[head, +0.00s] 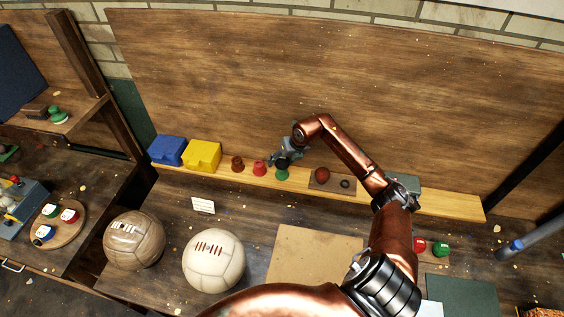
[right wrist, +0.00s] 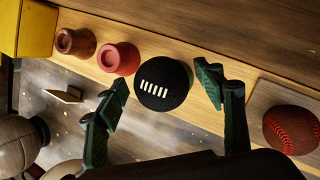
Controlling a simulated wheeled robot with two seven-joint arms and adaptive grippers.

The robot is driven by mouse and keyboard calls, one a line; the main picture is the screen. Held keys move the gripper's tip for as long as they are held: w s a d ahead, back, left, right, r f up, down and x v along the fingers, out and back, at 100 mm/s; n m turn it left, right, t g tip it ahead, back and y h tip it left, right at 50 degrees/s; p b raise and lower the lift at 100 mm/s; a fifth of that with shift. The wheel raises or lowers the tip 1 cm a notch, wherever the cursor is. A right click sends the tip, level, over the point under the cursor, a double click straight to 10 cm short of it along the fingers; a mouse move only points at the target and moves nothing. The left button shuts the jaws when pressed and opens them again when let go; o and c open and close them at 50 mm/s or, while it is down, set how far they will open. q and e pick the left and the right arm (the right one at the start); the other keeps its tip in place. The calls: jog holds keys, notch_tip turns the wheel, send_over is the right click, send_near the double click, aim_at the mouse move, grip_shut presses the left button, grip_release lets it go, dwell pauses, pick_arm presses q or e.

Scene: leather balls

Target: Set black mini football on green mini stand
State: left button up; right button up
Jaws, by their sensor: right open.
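The black mini football (head: 283,163) with white laces sits at the top of the green mini stand (head: 282,174) on the wooden shelf. My left gripper is not in view.
A red stand (head: 259,168) and a brown stand (head: 237,164) stand left of the green one, then yellow (head: 203,156) and blue boxes (head: 167,150). A red-brown ball (head: 322,175) lies on a board to the right. Large balls (head: 213,262) stand on the bench below.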

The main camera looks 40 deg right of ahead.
jog(key=b+v, duration=0.2)
jog(key=v, duration=0.9)
jog(key=shift+r+b, duration=0.2)
jog(key=shift+b, duration=0.1)
jog(key=shift+s+a, duration=0.1)
